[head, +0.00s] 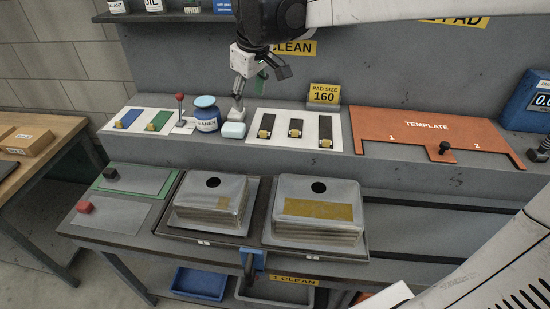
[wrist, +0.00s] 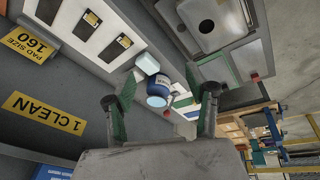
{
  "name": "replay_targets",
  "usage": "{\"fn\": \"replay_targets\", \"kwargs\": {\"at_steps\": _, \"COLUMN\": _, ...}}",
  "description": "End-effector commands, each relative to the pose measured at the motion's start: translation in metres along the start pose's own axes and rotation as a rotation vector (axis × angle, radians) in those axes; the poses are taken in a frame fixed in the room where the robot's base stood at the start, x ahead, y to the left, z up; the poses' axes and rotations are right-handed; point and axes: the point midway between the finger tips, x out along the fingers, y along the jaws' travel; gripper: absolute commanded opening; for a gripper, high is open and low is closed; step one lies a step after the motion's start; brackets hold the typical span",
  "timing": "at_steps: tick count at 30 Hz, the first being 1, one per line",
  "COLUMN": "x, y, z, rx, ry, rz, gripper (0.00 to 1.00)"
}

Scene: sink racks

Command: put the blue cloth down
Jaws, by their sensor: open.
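A pale blue, rounded folded pad (head: 233,130), which looks like the blue cloth, lies on the raised ledge, right of the blue cleaner bottle (head: 207,114). The pad also shows in the wrist view (wrist: 147,64), close to the bottle (wrist: 160,88). My gripper (head: 250,88) is above the ledge, near and above the pad. In the wrist view my gripper (wrist: 163,100) has its two green-padded fingers spread wide, with nothing held between them. The pad and bottle show beyond the fingers, apart from them.
A white board (head: 294,143) with three dark slots is right of the pad; another board (head: 128,127) with blue and green strips is left. An orange template plate (head: 385,146) lies further right. Two metal sinks (head: 212,217) (head: 327,222) stand on the lower bench. A blue item (head: 252,262) hangs at its front.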

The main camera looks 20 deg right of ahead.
Motion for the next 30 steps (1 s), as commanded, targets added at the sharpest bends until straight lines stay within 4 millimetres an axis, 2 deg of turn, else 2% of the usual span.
{"fn": "replay_targets", "kwargs": {"at_steps": 1, "x": -0.006, "y": -0.008, "z": 0.014, "rx": 0.027, "ry": 0.016, "rz": 0.009, "gripper": 0.51}}
{"fn": "replay_targets", "kwargs": {"at_steps": 9, "x": -0.025, "y": -0.045, "z": 0.080, "rx": 0.192, "ry": 0.108, "rz": 0.048, "gripper": 0.51}}
{"fn": "replay_targets", "kwargs": {"at_steps": 18, "x": -0.020, "y": -0.086, "z": 0.154, "rx": 0.374, "ry": 0.219, "rz": 0.073, "gripper": 0.51}}
{"fn": "replay_targets", "kwargs": {"at_steps": 24, "x": -0.009, "y": -0.106, "z": 0.189, "rx": 0.466, "ry": 0.278, "rz": 0.079, "gripper": 0.51}}
{"fn": "replay_targets", "kwargs": {"at_steps": 30, "x": -0.003, "y": -0.113, "z": 0.202, "rx": 0.505, "ry": 0.303, "rz": 0.080, "gripper": 0.51}}
